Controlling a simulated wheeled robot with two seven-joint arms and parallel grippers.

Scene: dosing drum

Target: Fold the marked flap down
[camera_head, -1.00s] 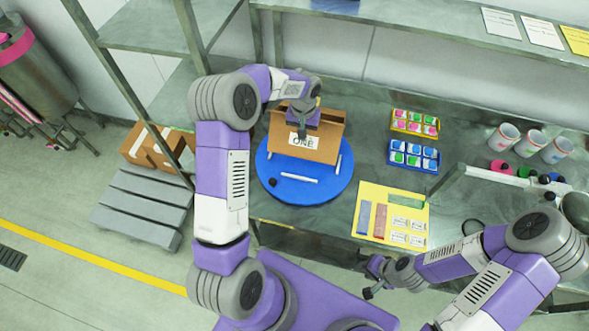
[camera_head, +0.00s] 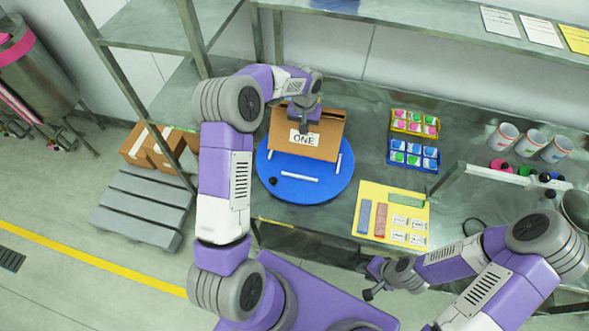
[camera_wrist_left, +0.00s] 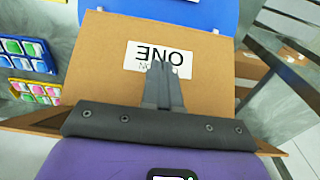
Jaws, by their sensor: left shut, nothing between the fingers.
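A brown cardboard flap (camera_head: 281,136) with a white label reading "ONE" (camera_head: 303,138) belongs to a carton on the blue round turntable (camera_head: 333,190). My left gripper (camera_head: 302,128) is shut and empty, at the flap just above the label. Most of the carton behind the flap is hidden. My right gripper (camera_head: 371,278) is open and empty near the table's front edge, away from the carton.
White strips (camera_head: 300,177) and a small black knob (camera_head: 273,181) are on the turntable. To the right are a yellow sheet (camera_head: 365,193), a yellow tray (camera_head: 414,133), a blue tray (camera_head: 413,168) and white cups (camera_head: 530,142). A shelf post (camera_head: 193,40) stands at the left.

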